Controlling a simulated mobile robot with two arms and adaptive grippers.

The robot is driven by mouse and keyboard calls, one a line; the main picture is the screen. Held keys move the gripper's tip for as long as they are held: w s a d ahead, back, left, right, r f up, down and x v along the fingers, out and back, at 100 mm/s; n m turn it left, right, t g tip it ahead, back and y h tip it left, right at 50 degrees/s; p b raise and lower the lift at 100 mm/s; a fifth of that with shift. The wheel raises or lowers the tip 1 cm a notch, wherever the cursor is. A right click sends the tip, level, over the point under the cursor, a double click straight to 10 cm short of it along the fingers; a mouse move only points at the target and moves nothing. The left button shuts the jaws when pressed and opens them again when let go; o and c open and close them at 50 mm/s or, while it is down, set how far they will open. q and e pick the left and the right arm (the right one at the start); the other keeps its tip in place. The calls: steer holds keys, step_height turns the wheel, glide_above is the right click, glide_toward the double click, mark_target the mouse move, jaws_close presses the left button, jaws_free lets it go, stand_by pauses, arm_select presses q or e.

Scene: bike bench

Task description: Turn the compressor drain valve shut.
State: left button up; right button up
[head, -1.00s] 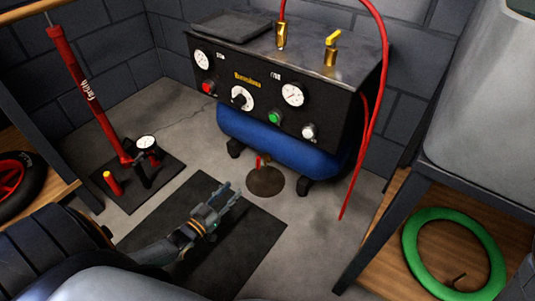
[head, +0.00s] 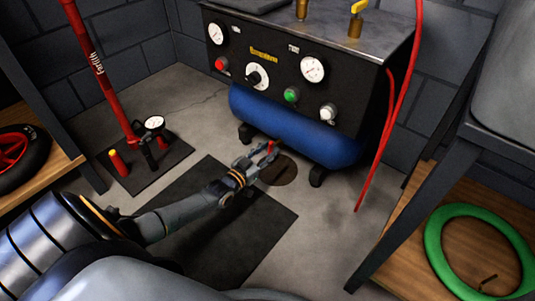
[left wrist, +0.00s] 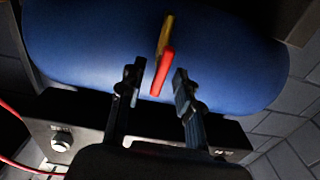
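The compressor has a black panel (head: 262,78) and a blue tank (head: 300,127). Its drain valve is a small red lever (left wrist: 163,72) on a brass-yellow stem (left wrist: 166,35) against the blue tank in the left wrist view. In the head view the red lever (head: 271,146) shows under the tank, partly hidden by my gripper. My left gripper (head: 263,156) is open, low in front of the tank. In the left wrist view its fingertips (left wrist: 159,84) are apart, one on each side of the lever's end, with visible gaps. My right gripper is not in view.
A dark mat (head: 215,232) lies on the floor beneath my left arm. A round dark patch (head: 280,170) is under the valve. A red hose (head: 386,125) hangs at the compressor's right. A red floor pump (head: 98,75) stands left. A green ring (head: 440,262) lies on the right shelf.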

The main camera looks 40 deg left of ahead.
arm_select(q)
jaws_close()
